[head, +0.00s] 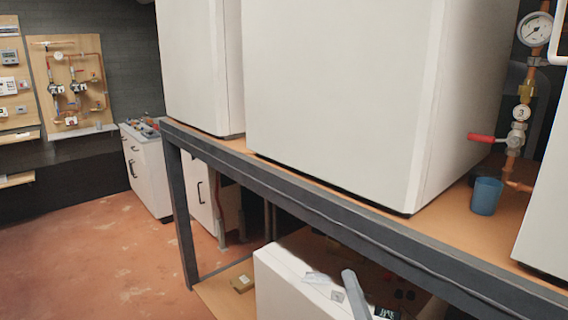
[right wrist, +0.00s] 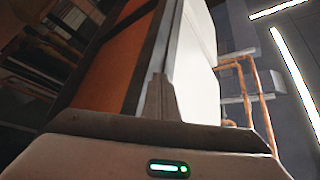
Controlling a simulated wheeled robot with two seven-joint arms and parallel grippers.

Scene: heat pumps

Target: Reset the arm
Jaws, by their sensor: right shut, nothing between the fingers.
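My right gripper (head: 351,278) shows at the bottom of the head view, in front of the dark shelf frame and below its upper board. Part of it is cut off by the lower picture edge. In the right wrist view its fingers (right wrist: 158,98) stand together in the middle, shut with nothing between them. Beyond them is a tall white panel (right wrist: 197,75) beside an orange-brown surface (right wrist: 115,65). My left gripper is not in view.
A dark metal shelf frame (head: 330,205) runs close in front, carrying large white units (head: 335,90). A blue cup (head: 486,196) stands by the copper pipes and a red-handled valve (head: 482,137). A white cabinet (head: 147,170) stands further back. Open reddish floor (head: 95,235) lies left.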

